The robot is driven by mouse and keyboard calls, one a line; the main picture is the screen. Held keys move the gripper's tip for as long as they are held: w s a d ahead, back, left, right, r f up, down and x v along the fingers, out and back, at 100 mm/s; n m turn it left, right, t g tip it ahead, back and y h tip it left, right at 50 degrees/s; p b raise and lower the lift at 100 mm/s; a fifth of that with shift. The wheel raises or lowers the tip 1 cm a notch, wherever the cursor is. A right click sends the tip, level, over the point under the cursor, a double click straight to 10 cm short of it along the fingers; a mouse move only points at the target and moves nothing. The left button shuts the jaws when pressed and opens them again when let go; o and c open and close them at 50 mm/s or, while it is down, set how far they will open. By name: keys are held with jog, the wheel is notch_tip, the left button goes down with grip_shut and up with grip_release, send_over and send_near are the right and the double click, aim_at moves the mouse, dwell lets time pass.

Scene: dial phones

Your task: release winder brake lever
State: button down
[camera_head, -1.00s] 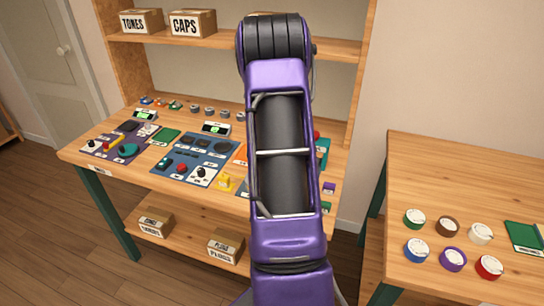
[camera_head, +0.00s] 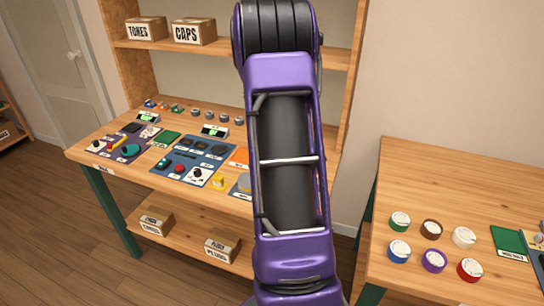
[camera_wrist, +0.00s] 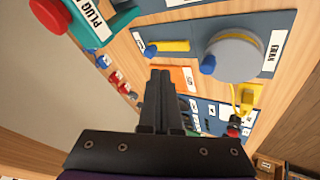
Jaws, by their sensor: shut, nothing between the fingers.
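In the wrist view a blue-grey panel carries a large grey disc (camera_wrist: 235,57) with a blue knob (camera_wrist: 208,65) at its edge. On the same panel a yellow bar (camera_wrist: 172,46) with a blue end (camera_wrist: 150,51) lies left of the disc. I cannot tell for sure which part is the winder brake lever. My gripper (camera_wrist: 164,76) is shut and empty, its fingertips apart from these parts in the picture, below the yellow bar. In the head view my purple arm hides the gripper, and the disc (camera_head: 243,184) shows only partly beside it.
A teal fixture (camera_wrist: 105,17) with a red knob (camera_wrist: 48,17) stands at the wrist view's upper left. A yellow part (camera_wrist: 246,98) and an orange panel (camera_wrist: 183,79) lie near the fingers. In the head view, a second table (camera_head: 450,172) at right holds several coloured round pieces.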

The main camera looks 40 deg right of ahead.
jog(key=shift+s+a+r, duration=0.25)
jog(key=shift+a+r, duration=0.05)
jog(key=shift+r, duration=0.15)
dwell(0.4)
